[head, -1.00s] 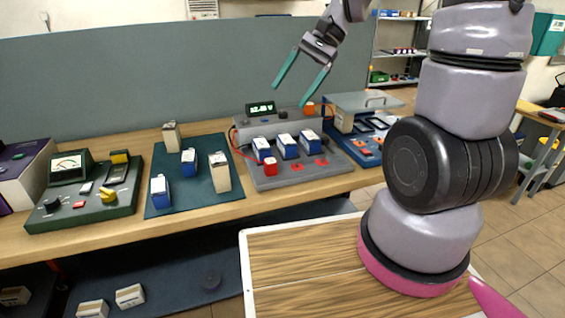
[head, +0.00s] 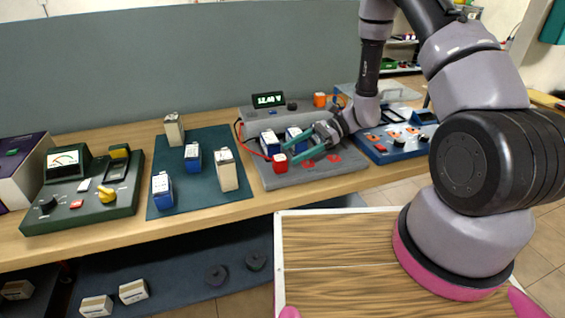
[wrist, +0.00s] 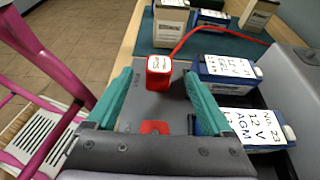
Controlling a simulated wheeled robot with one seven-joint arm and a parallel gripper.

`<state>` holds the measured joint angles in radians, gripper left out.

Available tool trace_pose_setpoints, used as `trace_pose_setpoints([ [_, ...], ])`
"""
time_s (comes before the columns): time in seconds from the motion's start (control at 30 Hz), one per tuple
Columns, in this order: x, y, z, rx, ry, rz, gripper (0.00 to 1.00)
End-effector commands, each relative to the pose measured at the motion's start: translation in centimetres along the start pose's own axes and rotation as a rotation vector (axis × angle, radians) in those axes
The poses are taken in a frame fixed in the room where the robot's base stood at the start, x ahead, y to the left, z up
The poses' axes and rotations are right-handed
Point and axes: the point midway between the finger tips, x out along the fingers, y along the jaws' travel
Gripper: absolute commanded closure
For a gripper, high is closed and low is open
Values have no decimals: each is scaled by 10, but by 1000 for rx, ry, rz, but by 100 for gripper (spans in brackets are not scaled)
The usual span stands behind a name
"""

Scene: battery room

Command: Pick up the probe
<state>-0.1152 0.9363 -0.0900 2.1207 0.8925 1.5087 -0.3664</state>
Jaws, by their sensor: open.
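The probe is a small red block (head: 280,163) with a pale label on top, standing upright at the front left of the grey charger station (head: 262,183). A red cable runs from it to the station. In the wrist view the probe (wrist: 159,72) shows between and just beyond my two teal fingertips. My gripper (head: 289,155) is open and empty, reaching low over the station from the right. The gripper also shows in the wrist view (wrist: 158,80). I cannot tell whether a finger touches the probe.
Blue batteries (wrist: 228,68) sit in the station close beside the right finger. A teal mat (head: 207,204) with several batteries lies to the left, and a green meter box (head: 110,208) beyond it. A blue device (head: 400,146) stands to the right.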

Motion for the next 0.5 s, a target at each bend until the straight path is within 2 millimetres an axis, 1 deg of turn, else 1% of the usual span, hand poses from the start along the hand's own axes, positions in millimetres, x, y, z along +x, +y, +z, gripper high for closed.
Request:
trace_pose_setpoints([
  [0.03,10,2,0,1,1,5,15],
  [0.1,20,1,0,0,0,4,15],
  [0.37,42,1,0,0,1,3,15],
  [0.5,64,2,0,-1,1,6,15],
])
